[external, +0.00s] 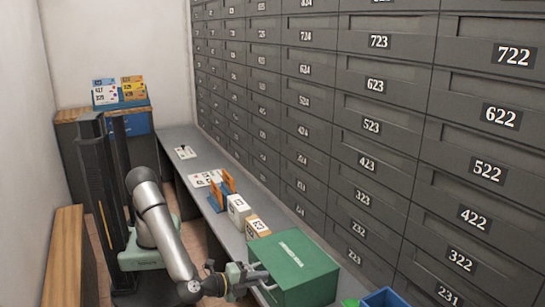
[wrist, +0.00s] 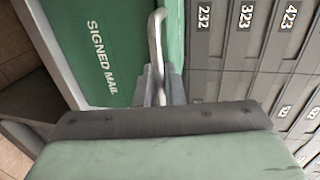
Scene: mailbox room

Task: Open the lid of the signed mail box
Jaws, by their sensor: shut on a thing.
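The green signed mail box (external: 305,285) stands on the grey counter at the lower right of the external view. Its lid (external: 300,247) looks closed, with small white lettering on top. In the wrist view the green lid (wrist: 105,25) carries the words SIGNED MAIL. A metal handle (wrist: 157,35) sticks out from the box's side. My gripper (external: 262,273) is at the left side of the box, and in the wrist view its fingers (wrist: 158,85) are shut around the handle. The finger contact is partly hidden by the gripper body.
Grey numbered mailboxes (external: 365,125) fill the wall behind the counter (external: 190,160). White parcels (external: 238,208) and an orange-and-blue rack (external: 222,190) stand left of the box. A blue bin (external: 385,298) and a green item (external: 350,302) are at its right. A wooden bench (external: 55,255) lies along the left wall.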

